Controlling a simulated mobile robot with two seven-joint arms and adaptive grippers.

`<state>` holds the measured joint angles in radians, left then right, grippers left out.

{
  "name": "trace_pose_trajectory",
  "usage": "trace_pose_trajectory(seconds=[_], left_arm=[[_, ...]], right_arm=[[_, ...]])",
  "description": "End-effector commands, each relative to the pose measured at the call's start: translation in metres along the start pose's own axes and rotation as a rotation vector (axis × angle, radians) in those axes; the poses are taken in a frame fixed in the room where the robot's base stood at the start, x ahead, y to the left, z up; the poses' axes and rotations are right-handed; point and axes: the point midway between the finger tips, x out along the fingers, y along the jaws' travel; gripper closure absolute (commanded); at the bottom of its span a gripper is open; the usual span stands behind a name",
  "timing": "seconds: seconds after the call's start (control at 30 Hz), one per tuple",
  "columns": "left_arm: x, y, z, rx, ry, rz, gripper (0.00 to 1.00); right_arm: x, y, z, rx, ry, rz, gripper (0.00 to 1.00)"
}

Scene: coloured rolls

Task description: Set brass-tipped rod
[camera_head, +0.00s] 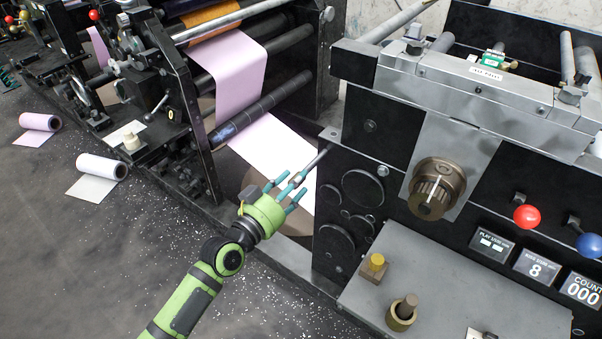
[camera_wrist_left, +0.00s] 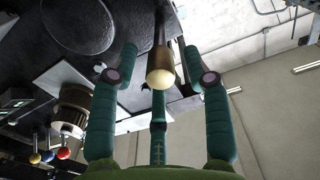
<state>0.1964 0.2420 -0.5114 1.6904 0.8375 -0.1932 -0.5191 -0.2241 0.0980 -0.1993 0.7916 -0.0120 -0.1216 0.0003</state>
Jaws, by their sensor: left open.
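The brass-tipped rod (camera_head: 318,158) sticks out at a slant from the side of the dark machine housing, its free end toward my left gripper. In the left wrist view the rounded pale-brass tip of the rod (camera_wrist_left: 160,70) faces the camera, between the spread fingers. My left gripper (camera_head: 286,186), green with three teal fingers, is open around the rod's end. The fingers look apart from the rod; I cannot tell whether any finger touches it. My right gripper is not in view.
A pink web (camera_head: 232,75) runs down rollers behind the gripper. Red (camera_head: 527,216) and blue (camera_head: 589,245) knobs are at right. Loose rolls (camera_head: 102,166) lie on the floor.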

Motion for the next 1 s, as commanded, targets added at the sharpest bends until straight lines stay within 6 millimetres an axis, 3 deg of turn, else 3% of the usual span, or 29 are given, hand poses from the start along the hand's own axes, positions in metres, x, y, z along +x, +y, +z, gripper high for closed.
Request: trace_pose_trajectory(seconds=[0.2, 0.57, 0.6, 0.7, 0.87, 1.0], left_arm=[[0.028, 0.0, 0.001, 0.0, 0.0, 0.0, 0.52], [0.033, 0.0, 0.001, 0.0, -0.001, 0.0, 0.52], [0.033, 0.0, 0.001, 0.0, -0.002, 0.0, 0.68], [0.033, 0.0, 0.001, 0.0, -0.002, -0.001, 1.0], [0.034, 0.0, 0.001, 0.001, 0.0, -0.001, 1.0], [0.05, -0.001, 0.002, 0.002, 0.003, -0.001, 1.0]], right_arm=[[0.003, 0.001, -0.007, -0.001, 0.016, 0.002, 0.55], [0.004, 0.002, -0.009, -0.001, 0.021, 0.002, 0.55], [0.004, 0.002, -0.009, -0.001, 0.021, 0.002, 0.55], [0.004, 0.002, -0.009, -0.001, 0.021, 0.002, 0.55], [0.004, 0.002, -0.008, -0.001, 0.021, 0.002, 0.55], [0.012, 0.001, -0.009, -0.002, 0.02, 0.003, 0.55]])
